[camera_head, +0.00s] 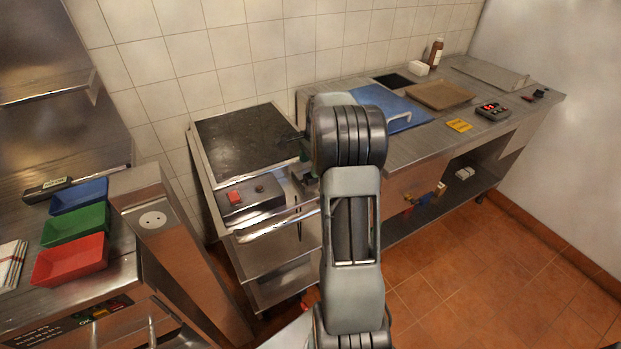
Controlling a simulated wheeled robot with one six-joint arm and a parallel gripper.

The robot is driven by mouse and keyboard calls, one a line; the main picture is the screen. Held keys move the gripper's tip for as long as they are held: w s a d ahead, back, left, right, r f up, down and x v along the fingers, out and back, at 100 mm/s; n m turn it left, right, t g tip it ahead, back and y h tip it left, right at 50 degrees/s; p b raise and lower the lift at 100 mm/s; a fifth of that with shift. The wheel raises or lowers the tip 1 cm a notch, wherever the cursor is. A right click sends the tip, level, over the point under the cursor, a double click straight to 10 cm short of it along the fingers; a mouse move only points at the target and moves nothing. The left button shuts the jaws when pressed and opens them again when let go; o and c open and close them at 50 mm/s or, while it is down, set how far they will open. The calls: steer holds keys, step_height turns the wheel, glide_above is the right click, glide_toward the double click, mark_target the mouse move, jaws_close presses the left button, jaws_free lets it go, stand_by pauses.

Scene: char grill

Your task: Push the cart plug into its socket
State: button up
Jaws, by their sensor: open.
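The socket (153,219) is a round white face with two holes, set in the sloping metal top of a post at left. The cart (245,200) stands right of the post, with a dark griddle plate on top and a control box at its front. My gripper (293,158) is over the cart's right edge, partly hidden behind my own wrist; its jaws are open. I cannot make out the plug for sure. A thin dark cord-like line (298,222) hangs at the cart's front right, below my gripper.
Blue, green and red trays (72,261) sit on the left counter. The right counter (470,133) carries a blue board (385,105), a brown tray (440,94) and a small device with a red display (493,111). Tiled floor (470,270) is clear at right.

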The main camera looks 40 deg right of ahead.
steer(key=shift+s+a+f, duration=0.1)
steer(key=shift+a+f, duration=0.05)
steer(key=shift+f, duration=1)
steer(key=shift+s+a+f, duration=0.1)
steer(key=shift+f, duration=1.05)
steer(key=shift+c, duration=0.5)
steer(key=c, duration=0.9)
steer(key=shift+o, duration=0.2)
steer(key=shift+r, duration=0.1)
